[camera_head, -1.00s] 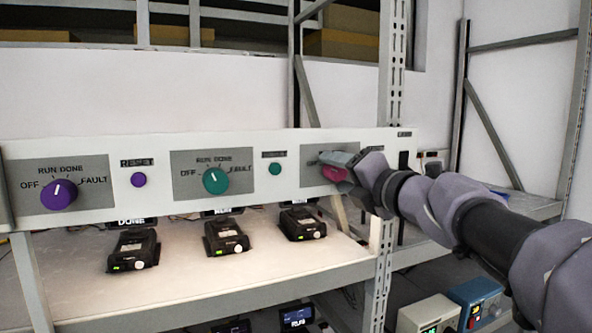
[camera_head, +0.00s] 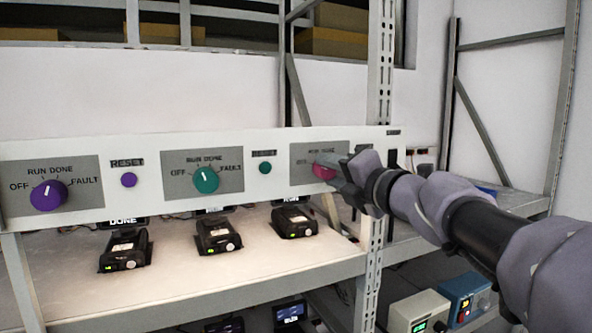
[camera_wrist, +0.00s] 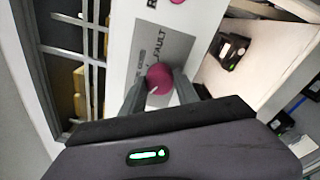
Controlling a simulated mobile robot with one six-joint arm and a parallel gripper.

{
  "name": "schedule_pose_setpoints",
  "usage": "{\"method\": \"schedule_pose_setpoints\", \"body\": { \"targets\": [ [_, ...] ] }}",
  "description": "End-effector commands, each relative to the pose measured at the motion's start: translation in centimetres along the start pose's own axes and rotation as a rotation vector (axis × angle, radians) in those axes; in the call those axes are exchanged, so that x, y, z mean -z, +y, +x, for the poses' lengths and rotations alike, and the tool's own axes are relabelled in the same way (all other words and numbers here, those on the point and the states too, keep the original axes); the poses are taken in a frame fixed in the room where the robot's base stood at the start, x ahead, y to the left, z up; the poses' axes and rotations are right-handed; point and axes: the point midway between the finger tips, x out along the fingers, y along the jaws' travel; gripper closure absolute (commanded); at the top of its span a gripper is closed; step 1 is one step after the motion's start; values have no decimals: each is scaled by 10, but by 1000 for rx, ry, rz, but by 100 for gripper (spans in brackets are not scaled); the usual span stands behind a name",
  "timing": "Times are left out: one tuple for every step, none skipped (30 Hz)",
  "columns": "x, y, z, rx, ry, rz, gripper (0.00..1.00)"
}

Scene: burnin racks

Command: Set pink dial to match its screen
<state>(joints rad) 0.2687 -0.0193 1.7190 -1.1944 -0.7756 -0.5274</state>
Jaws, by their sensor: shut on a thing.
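The pink dial (camera_head: 324,171) sits on a grey plate at the right end of the white panel. My gripper (camera_head: 332,172) reaches it from the right and is shut on it. In the wrist view my two fingers flank the round pink dial (camera_wrist: 160,79). A pale mark shows on the dial, but I cannot tell which label it points to. FAULT reads on the plate beside it. A small dark screen (camera_head: 291,199) sits under the panel near this dial; its text is not readable.
A purple dial (camera_head: 48,196) and a teal dial (camera_head: 206,180) are on the same panel, with a purple button (camera_head: 128,180) and a teal button (camera_head: 265,168). Several black devices stand on the shelf (camera_head: 180,285) below. A slotted rack post (camera_head: 380,75) rises behind my arm.

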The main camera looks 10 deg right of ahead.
Motion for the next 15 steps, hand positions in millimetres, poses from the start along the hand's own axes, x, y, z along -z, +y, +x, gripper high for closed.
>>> {"method": "schedule_pose_setpoints", "body": {
  "targets": [
    [0,1,0,-1,0,26,100],
    [-1,1,0,-3,-1,46,100],
    [-1,1,0,-4,-2,75,100],
    [0,1,0,-5,-3,98,100],
    [0,1,0,-7,-4,124,100],
    [0,1,0,-9,-5,157,100],
    [0,1,0,-10,-6,182,100],
    [0,2,0,-13,-8,209,100],
    [0,2,0,-15,-9,243,100],
    [0,1,0,-16,-10,269,100],
    [0,1,0,-18,-11,295,100],
    [0,1,0,-20,-12,329,100],
    [0,1,0,-21,-13,352,100],
    [0,1,0,-23,-15,378,100],
    [0,1,0,-25,-16,409,100]
  ]
}}
